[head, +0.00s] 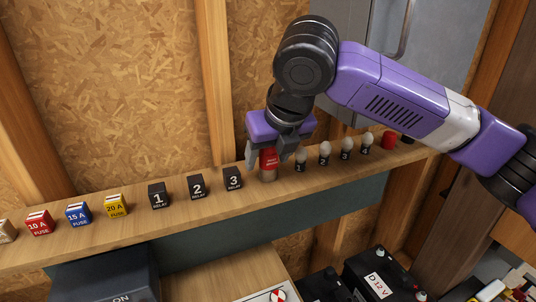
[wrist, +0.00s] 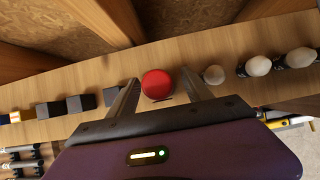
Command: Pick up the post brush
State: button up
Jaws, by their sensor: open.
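The post brush (head: 269,160) has a red top with white lettering and a tan lower part, and stands upright on the wooden shelf. In the wrist view its round red top (wrist: 156,84) shows between my fingers. My gripper (head: 270,152) is open and points down, with one finger on each side of the brush. In the wrist view my gripper (wrist: 160,80) shows gaps between the fingers and the red top, the left one narrow. I cannot tell whether either finger touches it.
The shelf (head: 200,212) is narrow. Black relay 3 (head: 233,178) stands left of the brush, with more relays and coloured fuses beyond. A white-topped bulb (head: 300,160) stands close on the right, with others farther along. A wooden wall stud (head: 215,80) rises behind.

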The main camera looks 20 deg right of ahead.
jog(key=shift+f, duration=0.1)
jog(key=shift+c, duration=0.2)
grip_shut()
notch_tip(320, 180, up, 20)
jog(key=b, duration=0.1)
dwell(0.5)
jog(key=c, duration=0.8)
grip_release()
grip_shut()
